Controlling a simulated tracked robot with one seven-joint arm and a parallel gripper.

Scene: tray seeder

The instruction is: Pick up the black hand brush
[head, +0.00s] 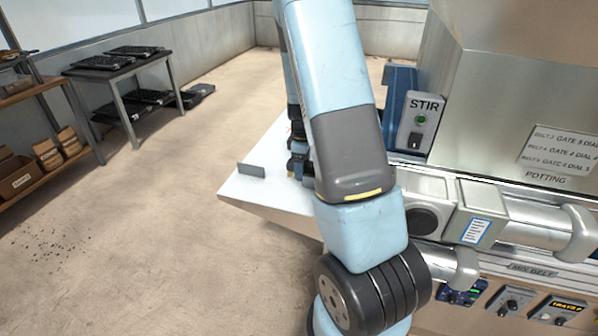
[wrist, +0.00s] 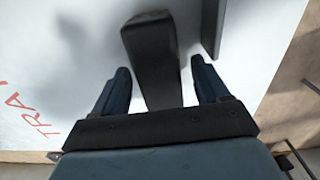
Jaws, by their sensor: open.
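The black hand brush (wrist: 152,45) lies on a white surface (wrist: 50,40) in the wrist view. It runs from the top of that view down between my fingers. My gripper (wrist: 160,68) is open, with one finger on each side of the brush's near part and a visible gap on both sides. I cannot tell how high the fingers are above the surface. In the head view, part of my gripper (head: 298,162) shows beside my forearm over the white table top (head: 270,150). My arm hides the brush there.
A small grey upright plate (head: 251,170) stands at the table's left edge; a grey plate (wrist: 211,22) also shows right of the brush in the wrist view. The STIR switch box (head: 417,124) and large metal machine (head: 500,100) stand right.

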